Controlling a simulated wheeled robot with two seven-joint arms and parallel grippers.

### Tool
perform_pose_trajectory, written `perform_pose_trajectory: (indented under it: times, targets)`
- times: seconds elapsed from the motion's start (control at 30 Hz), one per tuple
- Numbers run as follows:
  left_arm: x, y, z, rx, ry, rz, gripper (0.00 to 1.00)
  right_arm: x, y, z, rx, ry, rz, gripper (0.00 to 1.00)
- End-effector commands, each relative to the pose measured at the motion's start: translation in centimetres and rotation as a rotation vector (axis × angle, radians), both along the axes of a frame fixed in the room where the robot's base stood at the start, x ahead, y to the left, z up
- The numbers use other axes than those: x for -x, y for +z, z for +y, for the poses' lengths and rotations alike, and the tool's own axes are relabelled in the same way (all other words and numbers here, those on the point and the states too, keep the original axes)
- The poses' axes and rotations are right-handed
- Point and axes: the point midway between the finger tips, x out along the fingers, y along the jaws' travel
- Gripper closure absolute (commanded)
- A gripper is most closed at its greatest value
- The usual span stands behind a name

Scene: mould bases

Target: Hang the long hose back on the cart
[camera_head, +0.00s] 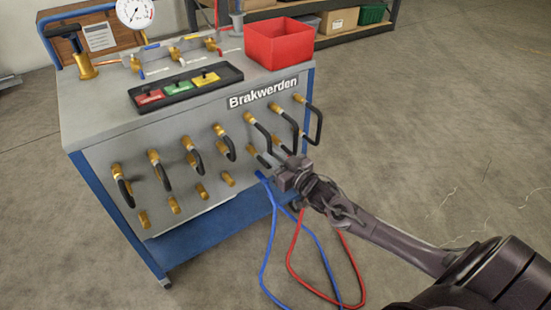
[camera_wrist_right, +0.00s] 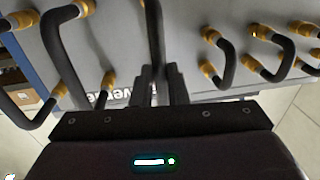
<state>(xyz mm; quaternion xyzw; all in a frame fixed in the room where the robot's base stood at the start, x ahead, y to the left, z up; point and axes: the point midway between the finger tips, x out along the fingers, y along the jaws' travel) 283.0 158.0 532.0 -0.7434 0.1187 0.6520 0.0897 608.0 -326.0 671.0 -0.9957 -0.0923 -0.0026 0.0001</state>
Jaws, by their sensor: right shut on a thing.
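The cart (camera_head: 90,130) is a grey and blue test bench labelled Brakwerden, with brass fittings and black hose loops on its front. My right gripper (camera_head: 283,178) is at the lower right of that front. In the right wrist view my fingers (camera_wrist_right: 163,80) are shut at a black hose (camera_wrist_right: 152,30) that runs up from between them; the grip itself is partly hidden. A blue hose (camera_head: 265,250) and a red hose (camera_head: 291,255) hang from near the gripper in long loops down to the floor. Their upper ends are partly hidden by my arm. My left gripper is not in view.
A red bin (camera_head: 280,45), a black tray with coloured blocks (camera_head: 185,88) and a pressure gauge (camera_head: 135,12) are on the cart top. A shelf with boxes (camera_head: 340,20) stands behind. The concrete floor right of the cart is clear.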

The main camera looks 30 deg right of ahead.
Motion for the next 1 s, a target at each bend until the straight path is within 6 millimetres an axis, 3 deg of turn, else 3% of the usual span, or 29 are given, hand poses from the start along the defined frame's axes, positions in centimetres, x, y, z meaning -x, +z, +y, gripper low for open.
perform_pose_trajectory:
  times: [0.17, 0.2, 0.37, 0.57, 0.7, 1.0]
  targets:
    - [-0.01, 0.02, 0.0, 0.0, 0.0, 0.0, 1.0, -0.1, 0.19, -0.06, -0.001, -0.002, -0.003, 1.0]
    - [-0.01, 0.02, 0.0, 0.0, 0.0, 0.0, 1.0, -0.1, 0.2, -0.06, 0.0, -0.002, -0.003, 0.82]
    - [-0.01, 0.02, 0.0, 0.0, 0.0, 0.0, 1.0, -0.08, 0.14, -0.05, 0.0, -0.002, -0.002, 0.61]
    - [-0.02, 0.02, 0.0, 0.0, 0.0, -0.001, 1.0, -0.06, 0.08, -0.03, 0.0, -0.001, -0.001, 0.61]
    - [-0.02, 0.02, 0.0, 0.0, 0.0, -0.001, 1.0, -0.01, -0.05, -0.02, 0.0, -0.001, 0.002, 0.43]
    - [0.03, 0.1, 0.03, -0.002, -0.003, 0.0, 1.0, 0.07, 0.06, -0.03, 0.0, -0.001, 0.0, 0.43]
